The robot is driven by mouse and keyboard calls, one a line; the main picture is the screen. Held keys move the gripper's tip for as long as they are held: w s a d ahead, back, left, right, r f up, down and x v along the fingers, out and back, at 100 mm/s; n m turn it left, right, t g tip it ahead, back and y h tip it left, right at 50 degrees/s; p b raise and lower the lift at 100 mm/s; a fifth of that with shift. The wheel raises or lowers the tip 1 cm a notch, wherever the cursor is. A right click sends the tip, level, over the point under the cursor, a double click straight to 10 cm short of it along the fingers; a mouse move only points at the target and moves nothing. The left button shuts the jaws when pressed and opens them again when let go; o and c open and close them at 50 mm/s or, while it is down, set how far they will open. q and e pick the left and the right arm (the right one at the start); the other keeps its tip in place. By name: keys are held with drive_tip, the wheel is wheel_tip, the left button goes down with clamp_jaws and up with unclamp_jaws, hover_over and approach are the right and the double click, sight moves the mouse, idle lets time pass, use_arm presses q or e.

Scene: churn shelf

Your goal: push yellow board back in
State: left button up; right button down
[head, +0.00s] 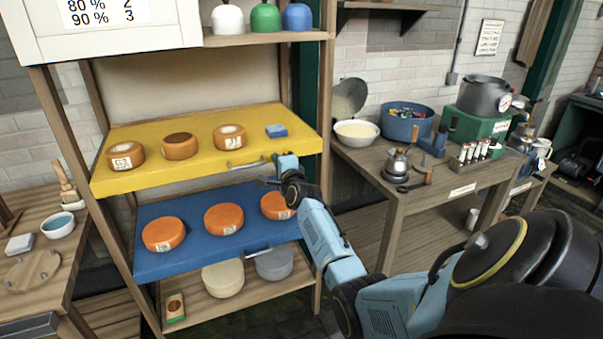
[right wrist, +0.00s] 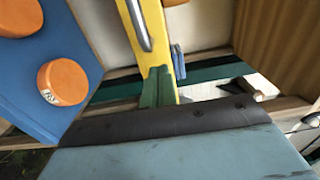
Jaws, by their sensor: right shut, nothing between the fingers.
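The yellow board (head: 205,145) is the upper sliding board of a wooden rack. It bears several round orange cheeses (head: 180,146) and a small blue block (head: 277,131). A metal handle (head: 246,166) is on its front edge; it also shows in the right wrist view (right wrist: 138,25). How far the board stands out is hard to judge. My right gripper (head: 279,158) is shut and empty at the right part of the front edge, right of the handle. In the right wrist view its fingertips (right wrist: 158,88) overlap the yellow edge; contact is unclear. My left gripper is not in view.
A blue board (head: 190,257) with orange cheeses lies just below, near my right wrist. The rack's right post (head: 325,100) stands close to my right arm. A wooden table (head: 440,182) with pots is at right, and another table (head: 25,265) at left.

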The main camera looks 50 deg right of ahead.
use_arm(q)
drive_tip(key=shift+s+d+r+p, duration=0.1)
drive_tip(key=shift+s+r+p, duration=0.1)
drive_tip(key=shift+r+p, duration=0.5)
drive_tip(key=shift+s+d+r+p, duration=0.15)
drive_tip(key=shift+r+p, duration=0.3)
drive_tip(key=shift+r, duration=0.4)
use_arm(e)
drive_tip(key=v, duration=1.2)
drive_tip(key=shift+s, duration=0.2)
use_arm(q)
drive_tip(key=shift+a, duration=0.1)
use_arm(e)
drive_tip(key=shift+d+f, duration=0.1)
drive_tip(key=shift+d, duration=0.05)
